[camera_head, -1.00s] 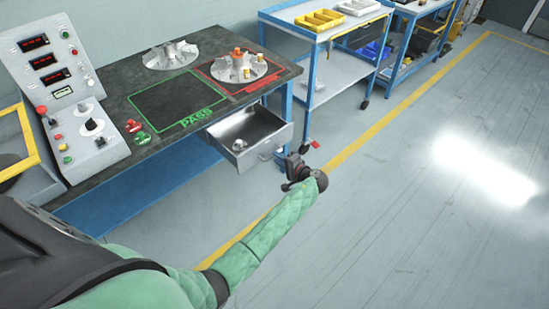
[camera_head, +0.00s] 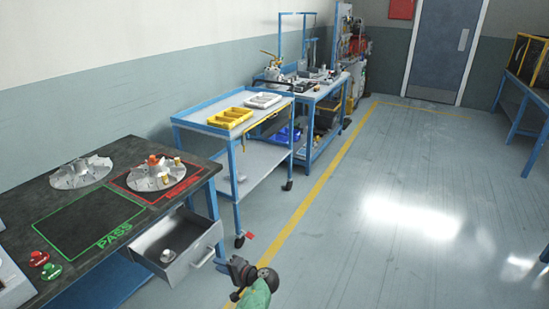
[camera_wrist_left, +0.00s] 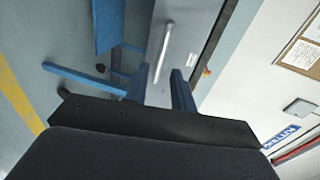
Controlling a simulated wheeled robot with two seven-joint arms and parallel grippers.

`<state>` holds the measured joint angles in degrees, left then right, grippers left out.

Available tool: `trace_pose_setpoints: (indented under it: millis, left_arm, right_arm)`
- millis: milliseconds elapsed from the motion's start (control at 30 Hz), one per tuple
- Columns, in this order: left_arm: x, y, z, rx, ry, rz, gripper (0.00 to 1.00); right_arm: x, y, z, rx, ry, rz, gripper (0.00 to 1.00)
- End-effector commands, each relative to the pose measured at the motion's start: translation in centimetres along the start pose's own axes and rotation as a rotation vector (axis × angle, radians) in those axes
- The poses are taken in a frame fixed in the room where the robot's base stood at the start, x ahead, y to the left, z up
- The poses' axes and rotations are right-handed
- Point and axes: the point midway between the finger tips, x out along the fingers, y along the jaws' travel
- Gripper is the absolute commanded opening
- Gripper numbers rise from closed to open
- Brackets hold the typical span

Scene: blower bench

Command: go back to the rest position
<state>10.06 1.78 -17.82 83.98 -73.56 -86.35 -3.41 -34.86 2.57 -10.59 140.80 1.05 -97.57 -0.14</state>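My left gripper (camera_head: 240,272) shows at the bottom of the head view, in front of the bench's open drawer and to its right. It is dark and partly hidden by the wrist and the green sleeve (camera_head: 257,297). In the left wrist view its two blue fingers (camera_wrist_left: 160,86) stand apart with nothing between them. A grey panel with a long handle (camera_wrist_left: 163,52) lies beyond the fingertips. My right gripper is in neither view.
The dark bench (camera_head: 45,190) carries two finned discs and a PASS area. Its open drawer (camera_head: 205,240) sticks out and holds a small metal part. A blue cart (camera_head: 205,125) with yellow trays stands behind. The floor (camera_head: 400,240) to the right is clear.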

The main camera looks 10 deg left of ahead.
Motion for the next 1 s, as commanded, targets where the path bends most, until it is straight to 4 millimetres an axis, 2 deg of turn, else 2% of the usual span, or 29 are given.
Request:
trace_pose_setpoints:
  millis: [133,267,467,567,667,800,1000]
  left_arm:
    - [-0.2,1.1,0.2,-0.025,-0.016,0.086,0.25]
    - [-1.4,0.5,0.0,-0.098,-0.012,0.220,0.25]
    - [-4.6,-2.9,-0.6,-0.252,0.031,0.468,0.25]
    - [-6.9,-4.7,-0.1,-0.324,0.070,0.609,0.25]
    - [-9.8,-5.6,1.7,-0.377,0.114,0.763,0.25]
    - [-14.3,-6.2,6.2,-0.420,0.174,0.980,0.25]
    - [-19.6,-6.3,13.1,-0.433,0.228,1.194,0.25]
  right_arm:
    - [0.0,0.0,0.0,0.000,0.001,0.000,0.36]
    - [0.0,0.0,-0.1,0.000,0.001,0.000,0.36]
    - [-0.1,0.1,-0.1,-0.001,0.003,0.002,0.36]
    - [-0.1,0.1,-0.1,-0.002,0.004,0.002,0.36]
    - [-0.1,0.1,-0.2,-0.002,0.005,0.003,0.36]
    - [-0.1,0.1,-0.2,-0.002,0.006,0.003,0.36]
    - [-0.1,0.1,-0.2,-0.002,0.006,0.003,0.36]
